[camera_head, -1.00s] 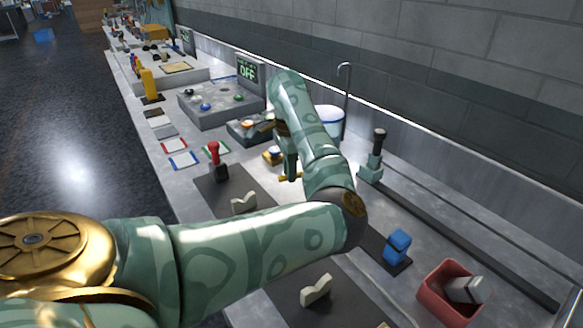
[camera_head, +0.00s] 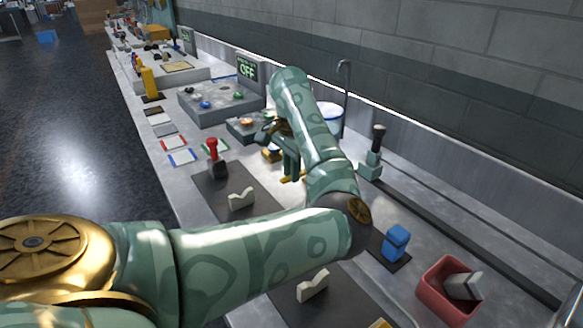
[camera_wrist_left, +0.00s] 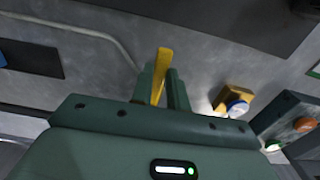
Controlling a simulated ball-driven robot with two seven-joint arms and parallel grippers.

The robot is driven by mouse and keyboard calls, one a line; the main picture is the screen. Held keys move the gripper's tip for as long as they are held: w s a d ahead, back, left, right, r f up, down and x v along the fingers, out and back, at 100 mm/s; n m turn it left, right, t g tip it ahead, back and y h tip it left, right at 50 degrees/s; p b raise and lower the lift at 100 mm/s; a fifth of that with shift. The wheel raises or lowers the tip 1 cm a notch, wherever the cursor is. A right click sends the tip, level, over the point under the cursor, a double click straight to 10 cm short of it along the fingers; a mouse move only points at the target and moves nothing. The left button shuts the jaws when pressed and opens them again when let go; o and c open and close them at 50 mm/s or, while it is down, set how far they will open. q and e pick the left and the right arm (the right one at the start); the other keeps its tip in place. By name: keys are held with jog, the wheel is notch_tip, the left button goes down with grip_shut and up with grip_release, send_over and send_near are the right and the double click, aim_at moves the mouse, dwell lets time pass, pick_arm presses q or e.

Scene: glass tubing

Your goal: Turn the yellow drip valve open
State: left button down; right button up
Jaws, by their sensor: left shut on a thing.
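The yellow drip valve handle (camera_wrist_left: 162,72) shows in the left wrist view as a narrow yellow bar, slightly tilted, between the fingers of my left gripper (camera_wrist_left: 161,88). The gripper is shut on it. In the head view the yellow handle (camera_head: 288,180) peeks out just below my left gripper (camera_head: 291,168), which points down at the bench. My forearm and the gripper hide the rest of the valve there. My right gripper is in neither view.
A red-knobbed lever (camera_head: 213,152) stands left of the gripper. A yellow block with a blue-and-white button (camera_wrist_left: 236,105) sits close by. A green-black upright lever (camera_head: 374,155), a blue block (camera_head: 397,242) and a red bin (camera_head: 441,297) stand to the right.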

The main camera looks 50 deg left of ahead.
pick_arm(q)
jog(key=c, duration=1.4)
grip_release()
jog(key=shift+o, duration=0.2)
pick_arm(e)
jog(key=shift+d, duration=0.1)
pick_arm(q)
notch_tip(320, 180, up, 16)
jog(key=p, duration=0.5)
jog(key=shift+r+p, duration=0.2)
jog(key=shift+p, duration=0.1)
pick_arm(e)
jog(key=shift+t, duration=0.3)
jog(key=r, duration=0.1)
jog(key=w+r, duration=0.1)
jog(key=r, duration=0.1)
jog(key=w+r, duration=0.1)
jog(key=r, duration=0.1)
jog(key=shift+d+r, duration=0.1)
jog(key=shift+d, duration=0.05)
pick_arm(q)
jog(key=shift+f, duration=0.1)
